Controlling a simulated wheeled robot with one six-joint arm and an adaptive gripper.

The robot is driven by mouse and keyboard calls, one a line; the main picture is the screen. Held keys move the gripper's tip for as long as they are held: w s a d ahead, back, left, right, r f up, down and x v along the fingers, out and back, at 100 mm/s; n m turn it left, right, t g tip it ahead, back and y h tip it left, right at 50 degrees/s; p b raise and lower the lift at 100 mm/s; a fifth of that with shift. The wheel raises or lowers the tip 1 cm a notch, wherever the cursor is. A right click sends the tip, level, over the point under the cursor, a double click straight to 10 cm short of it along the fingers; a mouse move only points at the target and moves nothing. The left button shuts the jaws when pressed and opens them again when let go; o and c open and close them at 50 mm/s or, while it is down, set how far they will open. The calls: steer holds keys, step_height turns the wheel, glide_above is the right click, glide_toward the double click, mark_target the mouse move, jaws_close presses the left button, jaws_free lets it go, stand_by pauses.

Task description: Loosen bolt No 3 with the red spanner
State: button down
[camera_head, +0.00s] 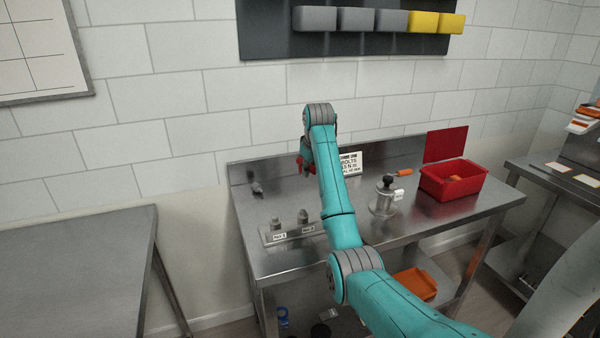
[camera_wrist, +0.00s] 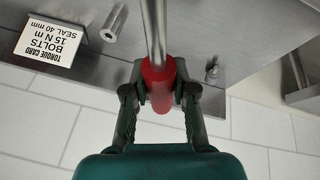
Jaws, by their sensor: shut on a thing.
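My gripper (camera_head: 306,168) is shut on the red handle of the spanner (camera_wrist: 158,90) in the wrist view, with the handle between both fingers. The spanner's metal shaft (camera_wrist: 155,30) runs up out of the wrist frame, so its far end is hidden. In the head view a bit of red shows at my gripper, above the back of the steel bench. A bolt plate (camera_head: 268,238) on the bench carries two visible grey bolts (camera_head: 276,224) (camera_head: 303,216) with small labels. Bolt No 3 cannot be made out; my arm covers the area right of these bolts.
A white torque card (camera_head: 350,163) stands at the bench's back; it also shows in the wrist view (camera_wrist: 50,43). A metal pot with a black knob (camera_head: 384,200), an orange-handled item (camera_head: 404,172) and a red bin (camera_head: 453,192) stand to the right. A small grey fitting (camera_head: 257,189) is back left.

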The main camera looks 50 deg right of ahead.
steer(key=a+n, duration=0.1)
steer(key=w+a+n+y, duration=0.1)
steer(key=n, duration=0.1)
steer(key=shift+w+f+t, duration=0.3)
steer(key=shift+f, duration=0.05)
steer(key=shift+f, duration=2.2)
steer(key=shift+f, duration=0.35)
steer(key=shift+s+f, duration=0.1)
steer(key=shift+f, duration=0.55)
